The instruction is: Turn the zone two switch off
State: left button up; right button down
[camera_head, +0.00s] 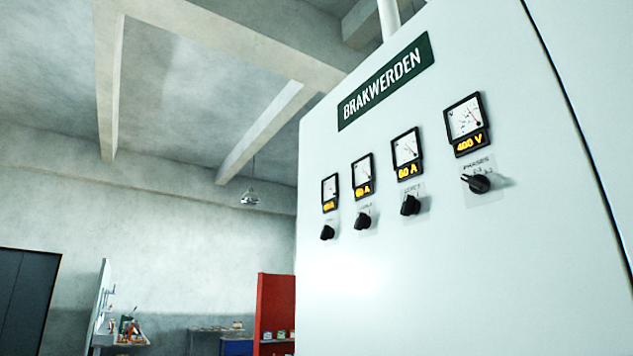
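A pale cabinet (400,290) fills the right side of the head view. Its front carries a slanting row of black rotary switches: the far-left one (327,232), a second one (363,221), a third one (410,205) and the large right one (478,183). The right one is labelled PHASES. The small labels over the other switches are too blurred to read, so I cannot tell which is zone two or how it is set. Neither of my grippers is in view.
Above the switches are meters, the right one (465,116) marked 400 V. A green BRAKWERDEN plate (386,82) sits higher up. A red panel (275,310) and a cluttered bench (125,338) stand in the background left. No obstacle shows in front of the switches.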

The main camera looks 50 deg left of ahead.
aim_at(363, 222)
jog(key=j+u, duration=0.15)
jog(key=u, duration=1)
